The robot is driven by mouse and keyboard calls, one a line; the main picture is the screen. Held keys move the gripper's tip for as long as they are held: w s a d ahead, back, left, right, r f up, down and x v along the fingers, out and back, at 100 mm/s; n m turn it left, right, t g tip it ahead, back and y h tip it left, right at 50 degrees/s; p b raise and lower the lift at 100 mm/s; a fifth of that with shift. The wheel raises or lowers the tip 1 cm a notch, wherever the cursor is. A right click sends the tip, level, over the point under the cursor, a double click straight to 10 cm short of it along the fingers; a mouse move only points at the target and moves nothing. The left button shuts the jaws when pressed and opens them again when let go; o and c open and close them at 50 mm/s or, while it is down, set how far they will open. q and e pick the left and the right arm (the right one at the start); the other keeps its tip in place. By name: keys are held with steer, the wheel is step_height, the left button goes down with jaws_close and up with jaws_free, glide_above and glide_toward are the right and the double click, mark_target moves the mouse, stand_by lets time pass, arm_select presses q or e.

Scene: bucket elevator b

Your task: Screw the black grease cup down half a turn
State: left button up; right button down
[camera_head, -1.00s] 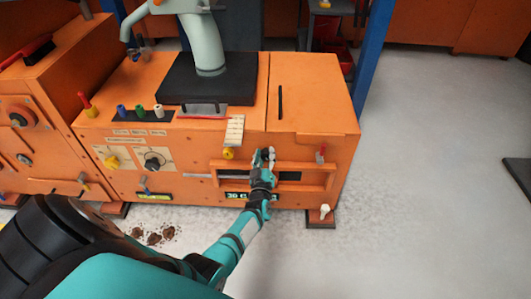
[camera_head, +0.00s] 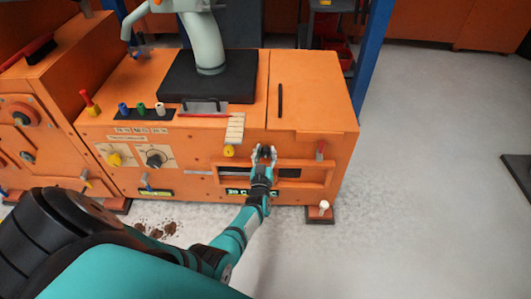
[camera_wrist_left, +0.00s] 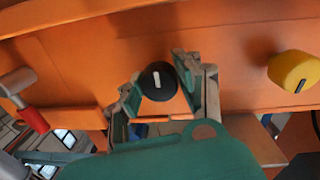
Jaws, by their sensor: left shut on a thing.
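The black grease cup (camera_wrist_left: 158,81) is a round black cap with a white line, upright in the left wrist view, on the orange machine front. My left gripper (camera_head: 264,151) reaches to the machine front just above the slot. In the left wrist view its two fingers (camera_wrist_left: 158,83) stand on either side of the cup, shut on it. My right gripper is in neither view.
A yellow cup (camera_head: 229,151) sits beside my gripper; it also shows in the left wrist view (camera_wrist_left: 295,72). A red-handled lever (camera_head: 320,150) is to the right. The slot (camera_head: 285,173) lies just below.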

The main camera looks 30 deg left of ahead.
arm_select(q)
steer(key=shift+d+f, duration=0.1)
steer(key=shift+f, duration=0.1)
steer(key=o, duration=1.2)
steer(key=shift+r, duration=0.1)
steer(key=shift+s, duration=0.1)
steer(key=v, duration=0.7)
steer(key=shift+s, duration=0.15)
